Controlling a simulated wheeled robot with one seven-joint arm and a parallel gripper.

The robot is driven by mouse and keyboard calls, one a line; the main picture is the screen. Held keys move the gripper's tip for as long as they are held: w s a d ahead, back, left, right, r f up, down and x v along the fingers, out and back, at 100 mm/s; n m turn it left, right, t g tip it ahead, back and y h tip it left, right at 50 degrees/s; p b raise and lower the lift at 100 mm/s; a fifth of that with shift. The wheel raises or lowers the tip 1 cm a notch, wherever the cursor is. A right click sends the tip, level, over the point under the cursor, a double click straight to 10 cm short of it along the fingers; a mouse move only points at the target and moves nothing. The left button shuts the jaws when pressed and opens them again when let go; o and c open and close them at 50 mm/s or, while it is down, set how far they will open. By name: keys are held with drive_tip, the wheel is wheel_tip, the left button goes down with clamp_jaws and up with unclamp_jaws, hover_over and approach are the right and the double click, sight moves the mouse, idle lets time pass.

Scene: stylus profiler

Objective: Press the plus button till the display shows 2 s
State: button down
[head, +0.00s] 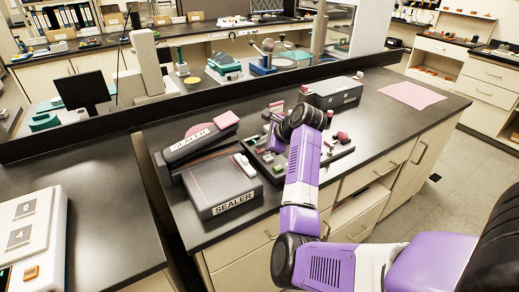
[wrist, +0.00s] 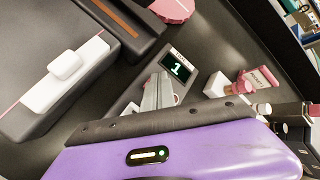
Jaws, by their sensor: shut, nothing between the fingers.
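A small dark display (wrist: 178,67) shows a lit "1" in the wrist view. It sits on a dark unit on the bench. My gripper (wrist: 158,91) shows as narrow grey fingers in front of this unit, just below the display in the picture. The fingers are shut and empty. The plus button cannot be made out; the fingers and my purple wrist hide part of the unit. Whether the fingertips touch it cannot be told. In the head view my gripper (head: 272,130) is small and partly hidden, over the dark tray (head: 335,155) of small parts.
A pink-topped piece (wrist: 256,80) stands right of the display. A grey box (head: 337,93) stands behind. Bench around the pink sheet (head: 412,95) is clear.

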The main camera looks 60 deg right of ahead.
sight(262, 151)
idle(0.4)
drive_tip(key=shift+r+p, duration=0.8)
drive_tip(key=shift+p, duration=0.3)
wheel_tip(262, 151, up, 5)
drive_tip(key=p, duration=0.5)
drive_tip(key=shift+r, duration=0.1)
idle(2.0)
